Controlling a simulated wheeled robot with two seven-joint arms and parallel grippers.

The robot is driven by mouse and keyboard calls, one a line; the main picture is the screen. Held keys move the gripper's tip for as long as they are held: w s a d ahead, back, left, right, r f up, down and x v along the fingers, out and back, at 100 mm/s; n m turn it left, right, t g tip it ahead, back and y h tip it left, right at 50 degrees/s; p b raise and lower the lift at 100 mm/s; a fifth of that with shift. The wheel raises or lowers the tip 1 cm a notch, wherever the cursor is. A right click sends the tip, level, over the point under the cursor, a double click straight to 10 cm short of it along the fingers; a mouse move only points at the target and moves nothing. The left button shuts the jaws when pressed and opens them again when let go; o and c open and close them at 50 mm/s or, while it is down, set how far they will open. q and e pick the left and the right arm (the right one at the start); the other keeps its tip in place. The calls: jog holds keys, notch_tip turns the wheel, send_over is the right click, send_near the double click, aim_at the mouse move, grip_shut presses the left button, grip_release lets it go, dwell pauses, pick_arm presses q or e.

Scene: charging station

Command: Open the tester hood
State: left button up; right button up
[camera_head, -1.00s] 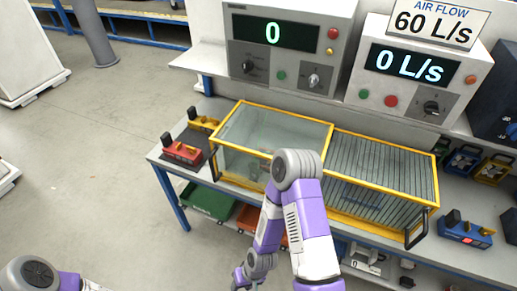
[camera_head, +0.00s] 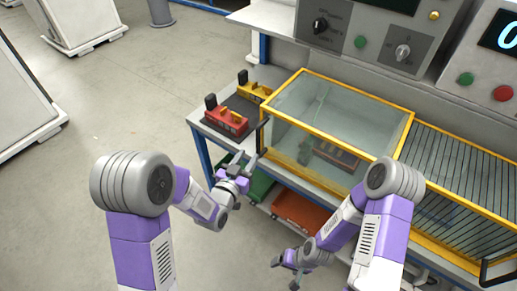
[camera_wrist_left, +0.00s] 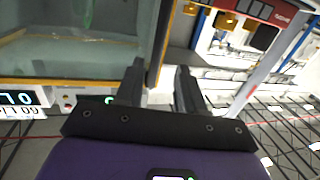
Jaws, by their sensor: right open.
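The tester hood (camera_head: 345,97) is a clear box with a yellow frame on the workbench, and it is down. A black handle (camera_head: 262,136) stands at its left front corner. My left gripper (camera_head: 241,163) is just left of and in front of this handle, with its fingers apart. In the left wrist view, the two dark fingers (camera_wrist_left: 162,85) have a gap between them, and the hood's yellow edge and glass (camera_wrist_left: 70,55) lie beyond. I cannot tell whether the handle is between the fingers. My right gripper (camera_head: 289,268) is open and empty, low in front of the bench.
A slatted section with a yellow frame (camera_head: 455,180) adjoins the hood on the right, with another black handle (camera_head: 497,270). Red (camera_head: 226,119) and yellow (camera_head: 254,88) devices sit left of the hood. Control panels stand behind. Green and orange bins (camera_head: 297,212) are below.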

aim_at(257, 141)
pick_arm(q)
jog(key=shift+w+d+r+t+h, duration=0.3)
jog(key=shift+w+d+r, duration=0.25)
jog(key=shift+r, duration=0.1)
jog(key=x, duration=0.5)
jog(key=shift+a, duration=0.1)
jog(key=shift+w+d, duration=0.3)
jog(key=shift+w, duration=0.4)
jog(key=shift+c, duration=0.3)
grip_shut()
